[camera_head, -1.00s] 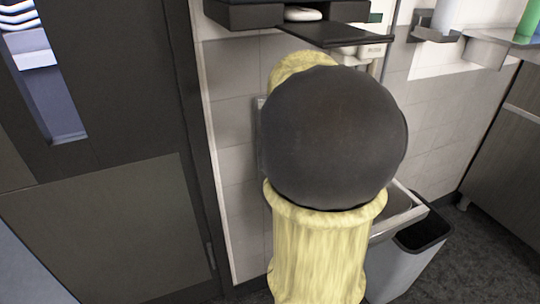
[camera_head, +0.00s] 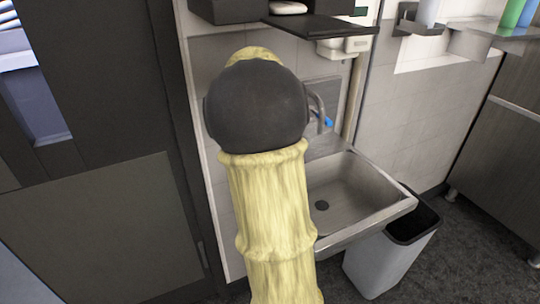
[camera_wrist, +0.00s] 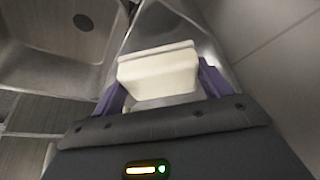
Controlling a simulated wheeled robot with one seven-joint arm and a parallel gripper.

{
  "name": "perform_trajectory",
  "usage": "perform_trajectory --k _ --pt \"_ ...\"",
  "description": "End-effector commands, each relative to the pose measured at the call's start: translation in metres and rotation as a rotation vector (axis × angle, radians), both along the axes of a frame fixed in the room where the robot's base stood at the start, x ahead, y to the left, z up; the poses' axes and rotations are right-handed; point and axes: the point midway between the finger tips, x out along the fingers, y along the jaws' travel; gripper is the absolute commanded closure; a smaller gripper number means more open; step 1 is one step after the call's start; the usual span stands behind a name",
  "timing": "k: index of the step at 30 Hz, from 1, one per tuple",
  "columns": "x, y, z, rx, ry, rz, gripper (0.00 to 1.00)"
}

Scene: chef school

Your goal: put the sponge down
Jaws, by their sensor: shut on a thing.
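In the wrist view a pale cream block, the sponge (camera_wrist: 158,70), sits between the two purple fingers of my gripper (camera_wrist: 160,88). The fingers are shut on its two sides. Behind it is a smooth grey metal surface that I cannot place for sure. In the head view my arm, in a yellowish sleeve with a dark round joint, hides the gripper and the sponge.
A metal sink (camera_head: 350,188) is fixed to the tiled wall right of my arm, with a blue-handled tap (camera_head: 318,108) behind. A grey bin (camera_head: 390,255) stands below on the right. A dark shelf (camera_head: 325,27) hangs above. A dark door (camera_head: 90,130) is left.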

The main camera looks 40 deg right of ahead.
Motion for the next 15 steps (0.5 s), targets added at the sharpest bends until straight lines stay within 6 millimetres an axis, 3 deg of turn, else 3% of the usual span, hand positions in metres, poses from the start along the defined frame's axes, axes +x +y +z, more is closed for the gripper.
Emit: perform_trajectory --k 4,10,15 --pt "0.000 0.000 -0.010 0.001 0.002 0.000 0.42" --pt "0.000 0.000 -0.043 0.001 0.002 0.000 0.42" --pt "0.004 -0.001 -0.050 0.000 -0.001 0.000 0.42"
